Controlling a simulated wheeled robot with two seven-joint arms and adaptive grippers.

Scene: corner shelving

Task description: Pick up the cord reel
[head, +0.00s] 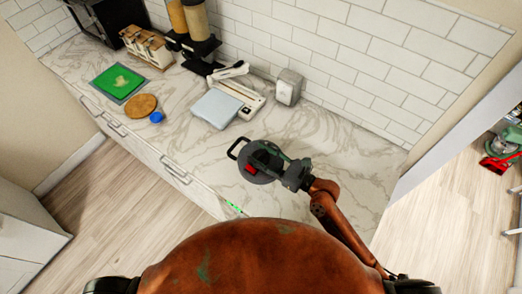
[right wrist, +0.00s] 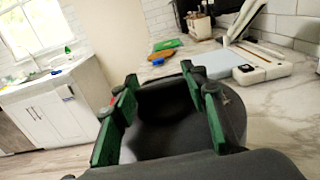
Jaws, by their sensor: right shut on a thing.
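The cord reel (head: 245,168) is a dark grey round body with a black loop handle and a red part, at the front of the marble counter in the head view. My right gripper (head: 270,160) reaches it from the right and is shut on it. In the right wrist view the green fingers lie on both sides of the dark reel (right wrist: 165,112); its lower part is cut off by the dark shape in front. I cannot tell whether the reel touches the counter. My left gripper is not in view.
On the marble counter (head: 335,160) stand a pale scale-like slab (head: 215,108), a white long device (head: 243,95), a grey box (head: 288,87), a green board (head: 118,82), a round wooden board (head: 141,105) and a blue item (head: 156,117). The counter right of the reel is clear.

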